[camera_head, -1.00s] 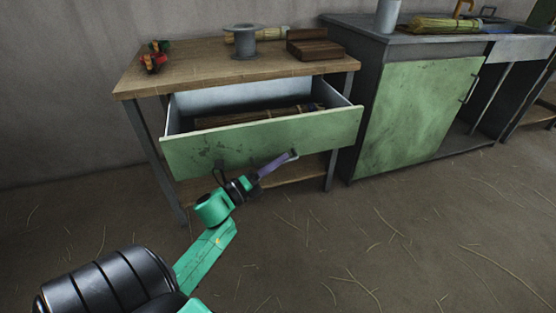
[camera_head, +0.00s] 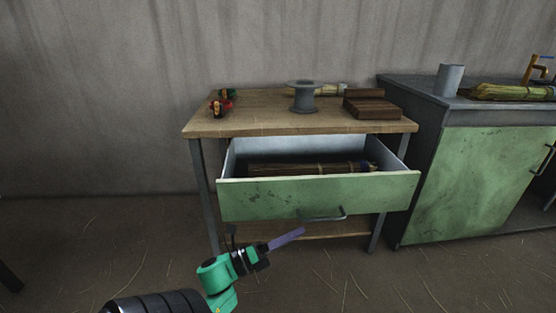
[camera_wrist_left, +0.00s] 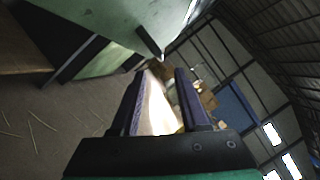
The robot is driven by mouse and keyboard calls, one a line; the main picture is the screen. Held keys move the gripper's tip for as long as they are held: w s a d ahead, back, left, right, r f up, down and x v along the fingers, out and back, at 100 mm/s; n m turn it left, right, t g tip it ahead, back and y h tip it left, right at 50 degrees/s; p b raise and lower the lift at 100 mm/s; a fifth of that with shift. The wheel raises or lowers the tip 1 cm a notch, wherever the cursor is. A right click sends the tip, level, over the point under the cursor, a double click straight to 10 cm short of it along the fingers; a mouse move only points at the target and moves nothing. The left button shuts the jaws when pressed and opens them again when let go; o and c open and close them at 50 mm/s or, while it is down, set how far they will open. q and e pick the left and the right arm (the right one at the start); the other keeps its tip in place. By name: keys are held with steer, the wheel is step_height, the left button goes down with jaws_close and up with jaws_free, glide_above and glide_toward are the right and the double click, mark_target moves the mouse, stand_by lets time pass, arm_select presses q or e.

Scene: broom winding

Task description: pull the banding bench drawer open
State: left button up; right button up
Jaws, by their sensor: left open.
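The banding bench (camera_head: 300,125) has a wooden top and grey legs. Its green-fronted drawer (camera_head: 270,200) stands pulled out, with a bundle of brown sticks (camera_head: 300,169) lying inside. The dark bar handle (camera_head: 322,217) is low on the drawer front. My left gripper (camera_head: 288,238) is open and empty, below and in front of the drawer front, apart from the handle. In the left wrist view the gripper (camera_wrist_left: 160,100) shows two spread fingers with nothing between them, and the green drawer front (camera_wrist_left: 110,18) with part of the dark handle (camera_wrist_left: 149,43) lies beyond. My right gripper is out of view.
On the bench top are a grey spool (camera_head: 303,97), brown wooden blocks (camera_head: 372,105) and a red-and-green item (camera_head: 221,103). A green-doored cabinet (camera_head: 480,180) with a grey top stands close on the right. The floor in front is clear apart from scattered straws.

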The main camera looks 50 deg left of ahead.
arm_select(q)
steer(key=v, duration=0.5)
stand_by(0.3)
